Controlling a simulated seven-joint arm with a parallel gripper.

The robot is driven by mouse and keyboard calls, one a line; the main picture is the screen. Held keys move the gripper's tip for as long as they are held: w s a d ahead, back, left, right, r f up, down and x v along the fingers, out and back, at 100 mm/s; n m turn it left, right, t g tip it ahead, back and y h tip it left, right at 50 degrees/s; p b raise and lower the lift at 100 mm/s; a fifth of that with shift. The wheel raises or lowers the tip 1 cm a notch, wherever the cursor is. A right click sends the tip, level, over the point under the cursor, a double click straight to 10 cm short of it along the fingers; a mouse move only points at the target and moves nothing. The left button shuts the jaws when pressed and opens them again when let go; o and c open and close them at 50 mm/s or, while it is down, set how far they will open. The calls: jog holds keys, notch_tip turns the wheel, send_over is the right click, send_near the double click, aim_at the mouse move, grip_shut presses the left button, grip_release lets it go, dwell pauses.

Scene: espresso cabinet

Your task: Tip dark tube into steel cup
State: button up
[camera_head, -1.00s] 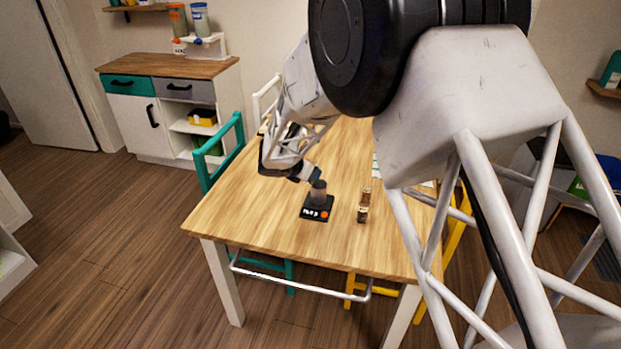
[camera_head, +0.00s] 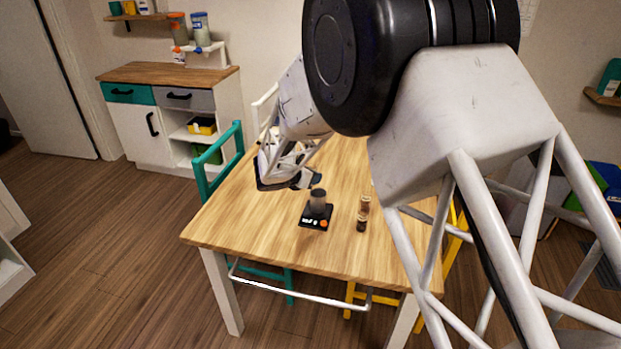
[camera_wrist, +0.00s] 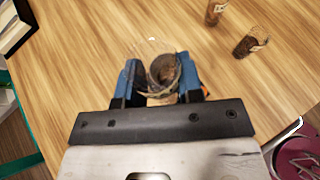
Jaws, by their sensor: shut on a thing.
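The grey steel cup (camera_head: 318,201) stands upright on a small black scale (camera_head: 314,222) on the table. In the wrist view the cup (camera_wrist: 164,67) shows brown matter inside. My gripper (camera_head: 308,181) is tilted beside and slightly above the cup, at its left. In the wrist view my blue-tipped gripper (camera_wrist: 158,84) is shut on a clear tube (camera_wrist: 158,94), whose see-through outline overlaps the cup. I cannot make out dark contents in the held tube. In the head view the tube is too small to tell from the fingers.
Two small tubes with brown contents, one (camera_head: 365,204) behind the other (camera_head: 361,223), stand right of the scale; they also show in the wrist view (camera_wrist: 215,12) (camera_wrist: 248,43). The wooden table (camera_head: 240,230) is clear at its front left. A teal chair (camera_head: 200,180) stands at its left.

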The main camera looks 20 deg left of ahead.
jog(key=shift+w+r+t+h, duration=0.15)
jog(key=shift+r+t+h, duration=0.15)
jog(key=shift+t, duration=0.2)
dwell(0.4)
